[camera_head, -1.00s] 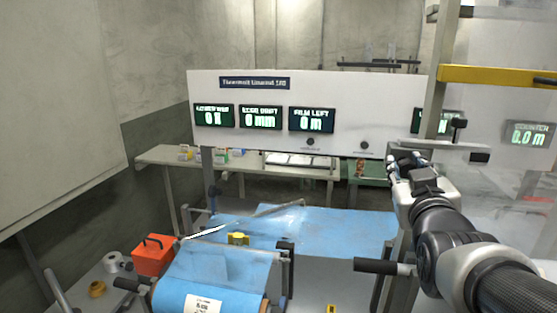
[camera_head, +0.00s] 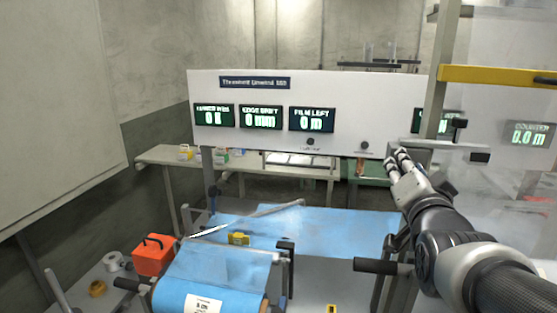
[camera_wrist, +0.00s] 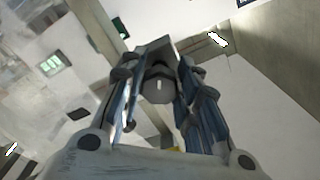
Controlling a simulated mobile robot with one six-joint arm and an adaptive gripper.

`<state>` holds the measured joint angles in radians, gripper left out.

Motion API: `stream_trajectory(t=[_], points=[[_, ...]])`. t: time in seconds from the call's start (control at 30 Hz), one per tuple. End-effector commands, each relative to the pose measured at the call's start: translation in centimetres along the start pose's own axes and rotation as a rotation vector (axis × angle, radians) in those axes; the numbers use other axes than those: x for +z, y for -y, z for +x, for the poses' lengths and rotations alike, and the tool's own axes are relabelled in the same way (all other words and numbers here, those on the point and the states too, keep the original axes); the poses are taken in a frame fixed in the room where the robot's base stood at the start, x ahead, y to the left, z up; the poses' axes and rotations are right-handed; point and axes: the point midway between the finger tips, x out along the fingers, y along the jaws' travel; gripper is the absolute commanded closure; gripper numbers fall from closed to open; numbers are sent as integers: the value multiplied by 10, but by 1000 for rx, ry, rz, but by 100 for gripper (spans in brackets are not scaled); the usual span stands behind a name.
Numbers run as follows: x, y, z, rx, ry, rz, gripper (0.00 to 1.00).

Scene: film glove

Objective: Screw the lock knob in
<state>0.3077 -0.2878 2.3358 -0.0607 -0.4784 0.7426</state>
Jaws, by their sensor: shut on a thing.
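My gripper (camera_head: 400,158) is raised at the right of the head view, its fingers pointing up beside the grey post. In the wrist view, my gripper (camera_wrist: 157,95) has both fingers closed in around a dark grey round knob (camera_wrist: 159,86), which I take for the lock knob. A grey block (camera_wrist: 155,50) is right behind the knob. I cannot tell whether the knob's thread sits in the block. In the head view the fingers hide the knob.
The grey post (camera_head: 434,90) carries a crossbar (camera_head: 440,151) and a yellow beam (camera_head: 495,76). A white panel with green displays (camera_head: 312,120) is behind. Blue film (camera_head: 330,232) lies below. A black handle (camera_head: 375,265) sticks out under my arm. An orange box (camera_head: 153,256) is at lower left.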

Motion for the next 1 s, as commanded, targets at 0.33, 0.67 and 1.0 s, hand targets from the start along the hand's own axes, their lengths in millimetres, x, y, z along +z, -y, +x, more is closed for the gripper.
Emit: stream_trajectory(t=[0.33, 0.67, 1.0], points=[[0, 1, 0, 0, 0, 330, 94], [0, 1, 0, 1, 0, 643, 94], [-1, 2, 0, 1, 0, 965, 94]])
